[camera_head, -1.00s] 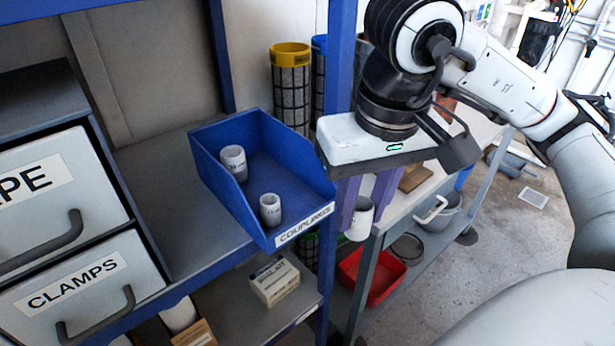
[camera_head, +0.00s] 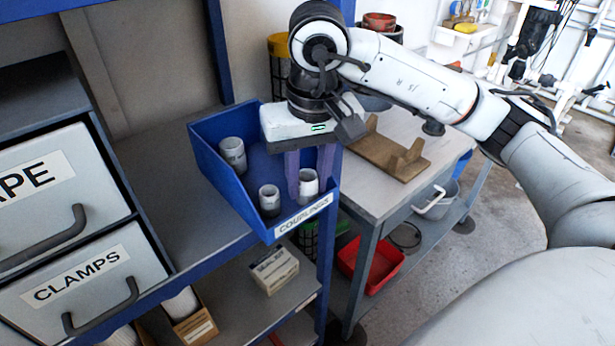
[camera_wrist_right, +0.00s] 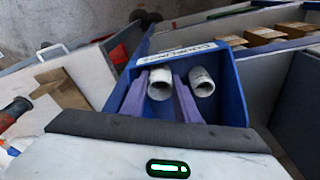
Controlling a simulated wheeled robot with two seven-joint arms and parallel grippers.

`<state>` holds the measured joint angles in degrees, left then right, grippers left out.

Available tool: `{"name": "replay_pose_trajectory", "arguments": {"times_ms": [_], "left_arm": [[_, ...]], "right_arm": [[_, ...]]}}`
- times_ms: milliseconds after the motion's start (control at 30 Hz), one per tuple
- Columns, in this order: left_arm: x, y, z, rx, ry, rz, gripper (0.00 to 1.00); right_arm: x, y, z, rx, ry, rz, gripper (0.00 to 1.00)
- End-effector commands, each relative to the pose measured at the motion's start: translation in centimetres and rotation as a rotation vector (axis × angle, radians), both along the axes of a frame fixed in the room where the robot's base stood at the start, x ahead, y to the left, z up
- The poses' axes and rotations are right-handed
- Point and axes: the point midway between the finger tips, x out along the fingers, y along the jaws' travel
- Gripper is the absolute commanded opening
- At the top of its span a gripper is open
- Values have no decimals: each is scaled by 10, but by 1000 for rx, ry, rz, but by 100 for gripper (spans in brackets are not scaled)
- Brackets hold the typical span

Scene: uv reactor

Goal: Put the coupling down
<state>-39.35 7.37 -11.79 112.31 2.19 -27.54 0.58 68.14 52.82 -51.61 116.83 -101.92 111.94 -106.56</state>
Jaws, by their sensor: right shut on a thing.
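The blue bin labelled COUPLINGS (camera_head: 218,189) stands on the grey shelf. My right gripper (camera_head: 308,175) points down into its front right corner, purple fingers shut on a pale grey coupling (camera_head: 307,187). The held coupling is upright inside the bin; I cannot tell whether it touches the floor. Two more couplings stand in the bin, one at the back left (camera_head: 232,154) and one at the front (camera_head: 269,200), left of the held one. In the right wrist view the held coupling (camera_wrist_right: 160,84) is between the fingers, with another coupling (camera_wrist_right: 202,80) beside it. My left gripper is out of view.
Grey drawers labelled CLAMPS (camera_head: 83,284) and a second label stand at the left. A blue post rises close behind my right gripper. A workbench (camera_head: 370,199) with a brown stand (camera_head: 390,152) is to the right, with a red bin (camera_head: 371,268) below.

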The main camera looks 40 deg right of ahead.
Motion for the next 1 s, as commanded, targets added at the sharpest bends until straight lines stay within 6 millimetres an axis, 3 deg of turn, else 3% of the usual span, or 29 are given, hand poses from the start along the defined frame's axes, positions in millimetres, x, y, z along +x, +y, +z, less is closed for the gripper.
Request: {"name": "replay_pose_trajectory", "arguments": {"times_ms": [267,300,733,1000], "left_arm": [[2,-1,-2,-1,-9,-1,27],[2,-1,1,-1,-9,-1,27],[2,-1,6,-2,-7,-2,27],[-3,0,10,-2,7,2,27]], "right_arm": [[0,0,-6,0,-1,-1,3],[0,0,-3,0,-1,-1,35],[0,0,6,0,-2,-1,36],[-7,2,63,-1,-8,-2,36]]}}
